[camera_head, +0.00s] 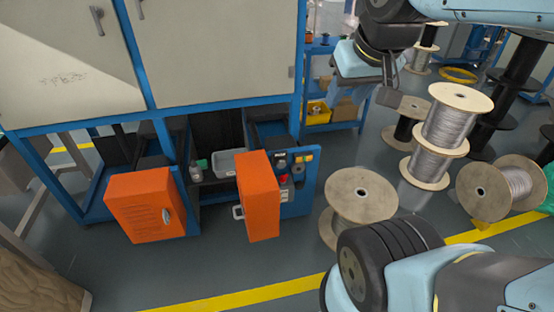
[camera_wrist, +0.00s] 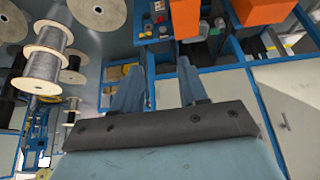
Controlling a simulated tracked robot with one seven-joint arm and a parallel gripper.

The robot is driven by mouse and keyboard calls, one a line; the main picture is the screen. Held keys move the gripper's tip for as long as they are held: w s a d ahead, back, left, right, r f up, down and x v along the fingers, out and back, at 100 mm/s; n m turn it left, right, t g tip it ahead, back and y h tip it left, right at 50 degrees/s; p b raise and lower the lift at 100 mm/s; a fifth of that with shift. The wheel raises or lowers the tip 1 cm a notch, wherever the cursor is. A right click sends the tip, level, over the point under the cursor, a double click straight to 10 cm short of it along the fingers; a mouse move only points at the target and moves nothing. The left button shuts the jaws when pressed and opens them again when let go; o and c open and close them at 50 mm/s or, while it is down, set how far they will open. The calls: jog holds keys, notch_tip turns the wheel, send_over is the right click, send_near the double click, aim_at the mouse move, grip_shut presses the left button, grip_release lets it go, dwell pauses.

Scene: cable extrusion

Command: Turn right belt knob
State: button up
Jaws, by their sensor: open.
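A blue control panel (camera_head: 299,202) with several small dark, yellow and red controls stands at the right of the machine's lower front. It also shows near the top of the wrist view (camera_wrist: 150,52). The controls are too small to tell which one is the right belt knob, or how it is turned. My gripper (camera_head: 352,100) is up and to the right of the panel in the head view, apart from it. In the wrist view, the two blue fingers of my gripper (camera_wrist: 157,72) are spread with nothing between them.
An orange box (camera_head: 257,196) juts out just left of the panel and hides part of it. Another orange box (camera_head: 145,205) is further left. Wire spools (camera_head: 447,120) stand on the right. A blue shelf (camera_head: 333,127) is behind. Grey floor lies open in front.

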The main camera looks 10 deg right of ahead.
jog(key=shift+o, duration=1.5)
jog(key=shift+w, duration=0.4)
jog(key=shift+o, duration=1)
jog(key=w+d+f+t, duration=0.1)
jog(key=w, duration=0.9)
jog(key=shift+d, duration=0.15)
jog(key=n+t, duration=0.3)
jog(key=t, duration=0.5)
send_over(282, 166)
jog(key=s, duration=0.3)
notch_tip(282, 166, down, 40)
jog(key=f, duration=0.1)
jog(key=s+f+t, duration=0.2)
jog(key=s+f, duration=0.4)
jog(key=f, duration=0.4)
jog(key=s+f+t, duration=0.1)
jog(key=s+f, duration=0.4)
jog(key=f, duration=0.5)
jog(key=shift+n, duration=0.4)
jog(key=w, duration=1.3)
jog(key=shift+w, duration=0.15)
